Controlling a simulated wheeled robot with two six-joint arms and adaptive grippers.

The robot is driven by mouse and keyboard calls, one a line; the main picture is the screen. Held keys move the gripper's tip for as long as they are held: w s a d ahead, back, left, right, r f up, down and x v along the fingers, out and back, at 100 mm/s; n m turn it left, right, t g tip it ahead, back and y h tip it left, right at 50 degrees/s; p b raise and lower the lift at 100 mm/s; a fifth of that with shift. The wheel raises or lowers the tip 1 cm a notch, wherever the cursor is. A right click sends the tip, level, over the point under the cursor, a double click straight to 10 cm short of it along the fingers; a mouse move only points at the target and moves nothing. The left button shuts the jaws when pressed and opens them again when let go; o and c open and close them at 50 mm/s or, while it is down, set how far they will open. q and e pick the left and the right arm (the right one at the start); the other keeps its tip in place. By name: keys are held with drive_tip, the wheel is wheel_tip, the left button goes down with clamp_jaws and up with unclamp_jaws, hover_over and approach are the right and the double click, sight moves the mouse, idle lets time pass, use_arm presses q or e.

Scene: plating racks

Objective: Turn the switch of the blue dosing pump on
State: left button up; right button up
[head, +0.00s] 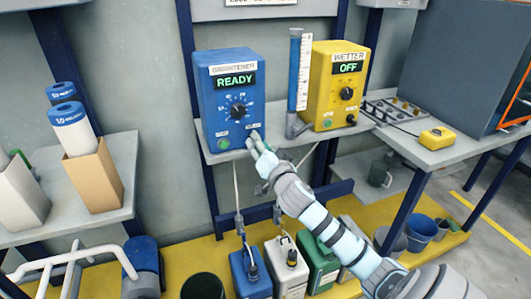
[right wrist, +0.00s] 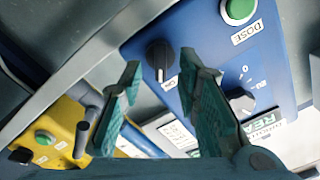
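The blue dosing pump (head: 228,103) stands on the rack shelf, labelled BRIGHTENER, and its display (head: 235,80) reads READY. In the right wrist view its black rotary switch (right wrist: 158,55) has a white mark pointing toward the ON label (right wrist: 169,84). The green DOSE button (right wrist: 239,10) and black dial (right wrist: 240,101) also show there. My right gripper (head: 254,139) is at the pump's lower right front; its fingers hide the switch in the head view. In the right wrist view the fingers (right wrist: 160,70) are apart with the switch seen between their tips; contact cannot be told. My left gripper is out of view.
A yellow WETTER pump (head: 332,84) reading OFF stands to the right, past a blue-and-white measuring column (head: 299,70). Several canisters, among them a blue one (head: 250,277), stand below the shelf. Bottles and cartons stand on a left table (head: 122,160).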

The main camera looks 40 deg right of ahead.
drive_tip(key=v, duration=1)
drive_tip(key=shift+s, duration=0.15)
drive_tip(key=shift+a, duration=0.1)
